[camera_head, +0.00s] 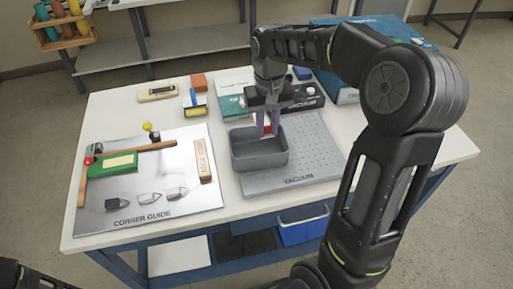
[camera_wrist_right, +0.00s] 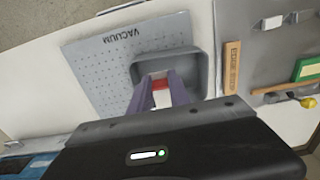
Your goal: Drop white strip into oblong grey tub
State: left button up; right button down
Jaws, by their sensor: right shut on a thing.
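The oblong grey tub (camera_head: 260,160) stands on the perforated vacuum plate, open side up. My right gripper (camera_head: 267,131) points down over the tub's back part, its fingertips at about rim level or just inside. It is shut on the white strip, which shows as a small pale piece between the purple fingers in the right wrist view (camera_wrist_right: 159,84). A red patch (camera_wrist_right: 161,99) shows beside it between the fingers; I cannot tell whether it belongs to the strip. The tub also shows in the wrist view (camera_wrist_right: 200,72), around the fingertips. My left gripper is out of view.
The vacuum plate (camera_head: 305,150) lies under the tub. A corner guide board (camera_head: 140,205) with wooden bars, a green block and several metal pieces lies to the left. A roller (camera_head: 195,108), boxes and a blue case (camera_head: 345,95) stand at the back.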

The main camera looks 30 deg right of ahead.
aim_at(267, 135)
jog(key=shift+f+b, duration=2.15)
jog(key=shift+f, duration=0.8)
jog(key=c, duration=1.1)
grip_release()
jog(key=shift+c, duration=0.2)
jog(key=shift+r, duration=0.15)
notch_tip(267, 135, up, 8)
jog(key=shift+f+b, duration=0.2)
jog(key=shift+b, duration=0.15)
